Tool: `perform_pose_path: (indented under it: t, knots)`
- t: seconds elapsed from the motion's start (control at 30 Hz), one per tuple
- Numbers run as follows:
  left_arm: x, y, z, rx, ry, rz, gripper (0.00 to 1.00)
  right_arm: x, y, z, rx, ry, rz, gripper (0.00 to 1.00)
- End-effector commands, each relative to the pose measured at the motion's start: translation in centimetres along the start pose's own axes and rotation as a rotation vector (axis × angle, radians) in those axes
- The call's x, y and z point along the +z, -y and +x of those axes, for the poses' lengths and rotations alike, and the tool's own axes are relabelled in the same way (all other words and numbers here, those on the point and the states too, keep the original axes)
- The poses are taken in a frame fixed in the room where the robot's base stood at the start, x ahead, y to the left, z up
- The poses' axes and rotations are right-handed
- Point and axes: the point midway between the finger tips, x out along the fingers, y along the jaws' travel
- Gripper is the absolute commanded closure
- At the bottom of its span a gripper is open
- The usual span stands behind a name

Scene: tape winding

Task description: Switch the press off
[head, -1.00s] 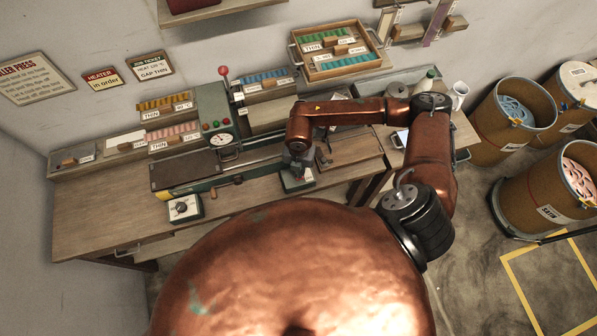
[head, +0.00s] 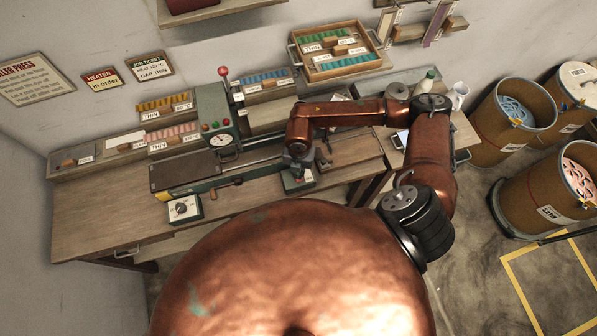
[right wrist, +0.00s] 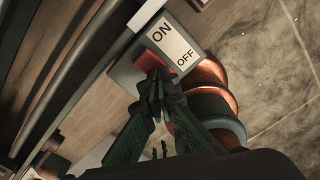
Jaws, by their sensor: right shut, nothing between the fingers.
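The switch box (head: 300,186) sits at the front edge of the bench, right of the press (head: 187,170). In the right wrist view its plate (right wrist: 172,42) reads ON and OFF beside a red rocker (right wrist: 150,62). My right gripper (right wrist: 157,84) is shut and empty, with its fingertips at the rocker, partly covering it. Whether they touch it, and which way the rocker is tipped, I cannot tell. In the head view the right gripper (head: 299,168) is over the box. My left gripper is not in view.
A dial box (head: 184,208) stands at the press's front left. A red-knobbed lever (head: 223,72) rises behind the gauge (head: 222,140). Trays of coloured pieces (head: 335,50) line the back. Barrels (head: 512,112) stand on the floor at right. The bench's left end is clear.

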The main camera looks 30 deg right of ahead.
Motion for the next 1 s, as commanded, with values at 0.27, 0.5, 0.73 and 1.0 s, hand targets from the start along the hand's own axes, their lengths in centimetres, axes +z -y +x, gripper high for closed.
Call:
perform_pose_path:
  t: [0.27,0.5,0.73,1.0]
  knots:
    - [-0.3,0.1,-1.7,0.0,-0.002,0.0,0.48,0.0,0.0,-2.5,0.0,0.001,0.0,1.0]
    - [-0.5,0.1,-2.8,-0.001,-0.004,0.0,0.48,0.0,0.0,-4.3,0.001,0.0,0.0,1.0]
    - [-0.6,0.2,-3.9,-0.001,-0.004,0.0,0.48,0.0,0.0,-6.0,0.0,0.0,0.0,1.0]
    - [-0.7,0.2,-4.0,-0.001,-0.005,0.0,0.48,0.0,0.0,-6.3,0.0,0.0,0.0,1.0]
